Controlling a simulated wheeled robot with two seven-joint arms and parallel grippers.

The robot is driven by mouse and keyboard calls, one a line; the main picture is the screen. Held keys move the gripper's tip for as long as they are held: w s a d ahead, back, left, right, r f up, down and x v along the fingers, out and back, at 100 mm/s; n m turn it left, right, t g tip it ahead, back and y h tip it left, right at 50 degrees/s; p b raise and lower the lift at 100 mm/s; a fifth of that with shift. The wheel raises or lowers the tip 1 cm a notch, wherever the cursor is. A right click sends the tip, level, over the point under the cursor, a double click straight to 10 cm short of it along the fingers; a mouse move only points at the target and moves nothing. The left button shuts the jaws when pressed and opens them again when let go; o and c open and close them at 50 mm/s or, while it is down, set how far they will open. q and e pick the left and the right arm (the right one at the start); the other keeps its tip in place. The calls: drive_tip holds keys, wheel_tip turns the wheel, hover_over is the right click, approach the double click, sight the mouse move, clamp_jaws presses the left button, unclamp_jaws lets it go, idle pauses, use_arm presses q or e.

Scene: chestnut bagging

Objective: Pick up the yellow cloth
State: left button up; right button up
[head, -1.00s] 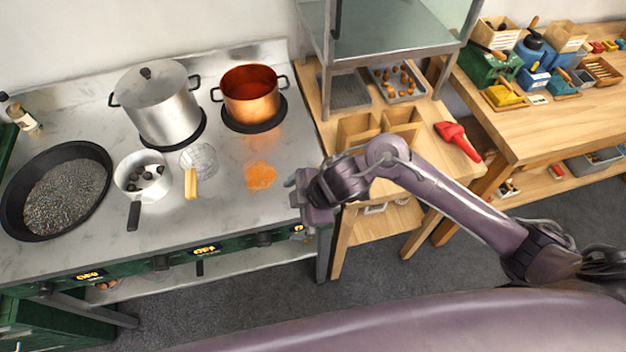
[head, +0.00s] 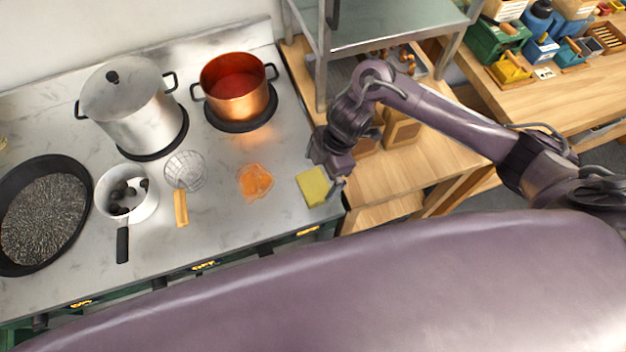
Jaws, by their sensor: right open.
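The yellow cloth (head: 313,187) is a small flat square lying on the right end of the grey stove top, near its front corner. My right gripper (head: 327,180) is open and hangs just above and beside the cloth's right side. Its fingers overlap the cloth's right edge in this view, and I cannot tell whether they touch it. My left gripper is not in view.
An orange spill (head: 254,181) lies left of the cloth. A strainer (head: 184,172), a small saucepan (head: 143,205), a large steel pot (head: 130,105), a copper pot (head: 236,90) and a black pan (head: 14,187) stand on the stove top. A wooden table (head: 440,150) adjoins on the right.

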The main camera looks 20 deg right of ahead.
sight(315, 185)
drive_tip(key=p+x, duration=0.1)
drive_tip(key=x, duration=0.2)
drive_tip(key=shift+s+f, duration=0.2)
drive_tip(key=shift+f, duration=0.1)
drive_tip(key=shift+w+a+f, duration=0.2)
drive_tip(key=shift+f, duration=0.6)
drive_tip(key=c, duration=0.8)
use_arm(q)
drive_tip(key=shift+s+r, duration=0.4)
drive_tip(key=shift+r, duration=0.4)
